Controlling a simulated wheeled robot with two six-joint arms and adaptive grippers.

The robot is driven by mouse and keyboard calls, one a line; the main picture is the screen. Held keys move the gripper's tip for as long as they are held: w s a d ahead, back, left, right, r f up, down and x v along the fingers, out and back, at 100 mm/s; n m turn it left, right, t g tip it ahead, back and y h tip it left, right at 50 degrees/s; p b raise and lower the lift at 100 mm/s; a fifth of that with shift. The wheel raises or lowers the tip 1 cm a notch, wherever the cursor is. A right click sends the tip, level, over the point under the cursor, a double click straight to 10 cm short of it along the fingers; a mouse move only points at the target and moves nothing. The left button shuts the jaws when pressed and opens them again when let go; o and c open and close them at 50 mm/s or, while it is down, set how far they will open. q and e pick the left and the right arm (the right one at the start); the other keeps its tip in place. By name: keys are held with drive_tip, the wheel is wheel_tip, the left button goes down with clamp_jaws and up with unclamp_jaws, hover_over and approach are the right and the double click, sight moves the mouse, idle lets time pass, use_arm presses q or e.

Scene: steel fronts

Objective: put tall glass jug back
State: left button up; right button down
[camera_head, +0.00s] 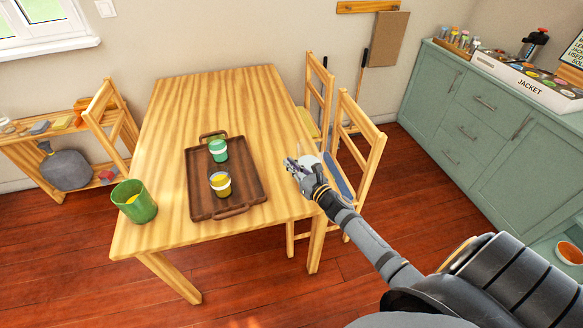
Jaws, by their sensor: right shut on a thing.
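My right gripper (298,167) is at the right edge of the wooden table, close to the chairs. It is shut on a pale, see-through thing (311,161) that looks like the tall glass jug. The gripper and hand cover part of it, so its full shape and base are hidden. I cannot tell whether it touches the table. My left gripper is not in view.
A brown tray (255,183) on the table (200,95) holds a green cup (218,151) and a yellow-filled cup (220,184). A green bucket (140,210) stands at the front left corner. A green cabinet (450,125) stands right.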

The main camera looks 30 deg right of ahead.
drive_tip(key=shift+r, duration=0.15)
drive_tip(key=c, duration=1.9)
unclamp_jaws()
drive_tip(key=shift+f, duration=0.25)
drive_tip(key=o, duration=0.4)
drive_tip(key=shift+s, duration=0.1)
drive_tip(key=shift+r, duration=0.1)
